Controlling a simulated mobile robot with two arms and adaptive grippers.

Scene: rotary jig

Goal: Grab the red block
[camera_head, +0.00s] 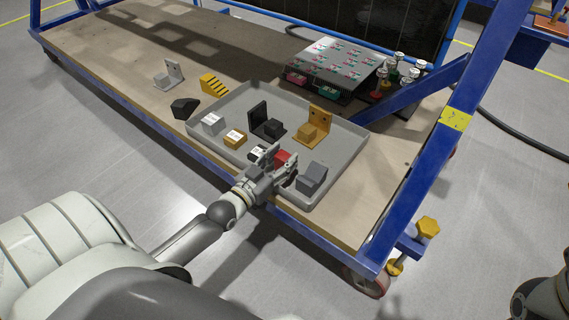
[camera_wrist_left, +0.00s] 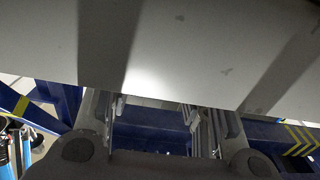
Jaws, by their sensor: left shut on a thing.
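The red block (camera_head: 282,157) is in the grey tray (camera_head: 345,150) near its front side, in the head view. My left gripper (camera_head: 279,160) reaches over the tray's front rim and is shut on the red block, which shows between its fingertips. The fingers hide part of the block. In the left wrist view the two fingers of my left gripper (camera_wrist_left: 160,125) show from behind, and the red block cannot be made out. My right gripper is not in view.
A yellow stepped piece (camera_head: 213,84) lies outside. A blue frame post (camera_head: 430,150) stands right.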

